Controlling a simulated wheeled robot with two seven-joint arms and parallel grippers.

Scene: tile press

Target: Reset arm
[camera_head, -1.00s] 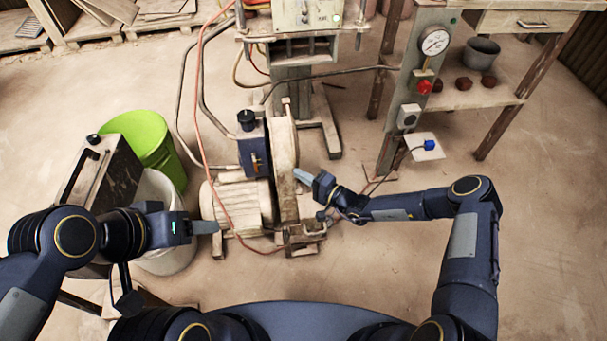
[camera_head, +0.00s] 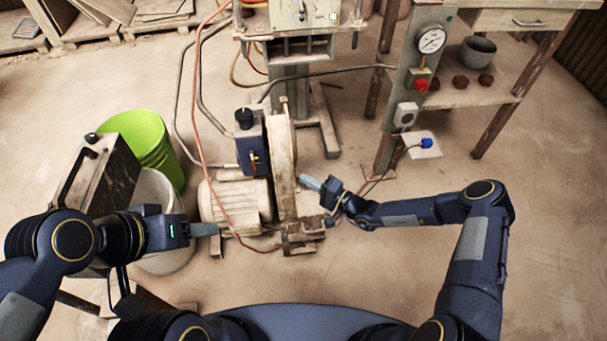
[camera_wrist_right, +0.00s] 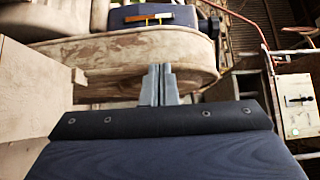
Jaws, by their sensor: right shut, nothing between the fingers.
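My right gripper (camera_head: 311,182) is shut and empty, just to the right of the belt-guarded motor unit (camera_head: 282,165). In the right wrist view its two grey fingers (camera_wrist_right: 160,84) lie side by side in front of the worn belt guard (camera_wrist_right: 120,55); I cannot tell whether they touch it. My left gripper (camera_head: 204,229) is at the lower left, pointing right towards the motor (camera_head: 238,203). Its fingers look together from this angle, but their gap cannot be made out. No object shows in either gripper.
A green bucket (camera_head: 143,140) and a white bucket (camera_head: 160,255) stand at the left beside a dark metal box (camera_head: 105,178). A post with a gauge (camera_head: 431,40) and red button (camera_head: 421,84) stands at right. Hoses and cables run near the motor.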

